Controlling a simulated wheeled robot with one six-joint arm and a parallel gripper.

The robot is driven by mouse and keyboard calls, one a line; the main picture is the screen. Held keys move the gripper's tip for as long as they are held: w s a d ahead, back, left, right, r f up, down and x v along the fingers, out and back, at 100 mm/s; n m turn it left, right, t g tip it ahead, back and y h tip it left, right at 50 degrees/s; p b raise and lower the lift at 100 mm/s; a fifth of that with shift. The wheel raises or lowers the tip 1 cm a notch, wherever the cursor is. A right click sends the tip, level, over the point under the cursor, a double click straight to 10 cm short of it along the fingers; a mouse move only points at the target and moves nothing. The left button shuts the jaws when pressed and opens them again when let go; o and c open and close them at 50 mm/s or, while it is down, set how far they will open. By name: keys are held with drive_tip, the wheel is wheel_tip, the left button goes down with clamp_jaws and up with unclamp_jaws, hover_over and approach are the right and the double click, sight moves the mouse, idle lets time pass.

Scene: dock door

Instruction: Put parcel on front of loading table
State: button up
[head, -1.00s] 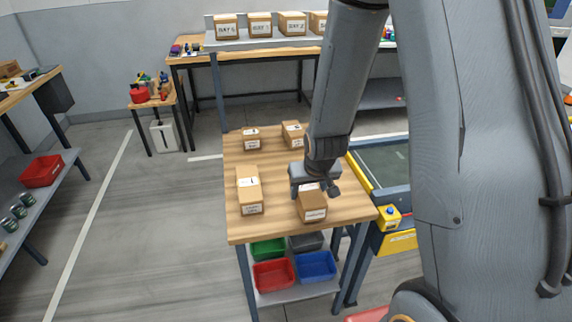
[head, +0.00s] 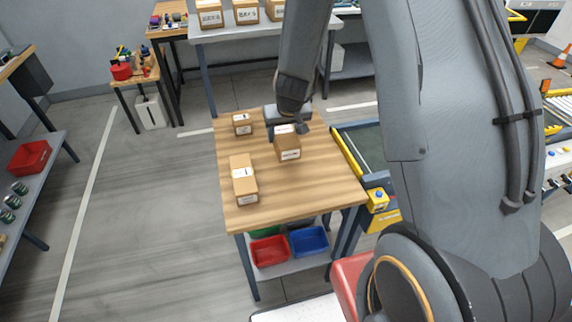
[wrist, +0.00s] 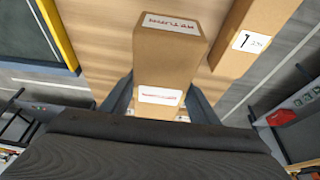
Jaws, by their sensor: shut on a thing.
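My gripper (head: 287,124) is shut on a cardboard parcel (head: 288,148) over the back right part of the wooden table (head: 300,185). In the wrist view the held parcel (wrist: 166,55) stands between the two fingers and carries white labels with red print, one reading RETURN. I cannot tell how high it is above the table. A long parcel (head: 244,184) lies on the table's left side; it also shows at the right of the wrist view (wrist: 255,30). A small parcel (head: 242,124) stands at the back left. Anything behind my gripper is hidden.
The front right of the tabletop is bare. A yellow-edged conveyor (head: 350,155) runs along the table's right side. Red (head: 270,251) and blue (head: 309,241) bins sit on the lower shelf. A rack with labelled boxes (head: 246,13) stands behind.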

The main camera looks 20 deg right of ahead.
drive_tip(key=shift+f+b, duration=4.95)
drive_tip(key=shift+b, duration=0.9)
drive_tip(key=shift+f, duration=0.15)
drive_tip(key=o, duration=1.3)
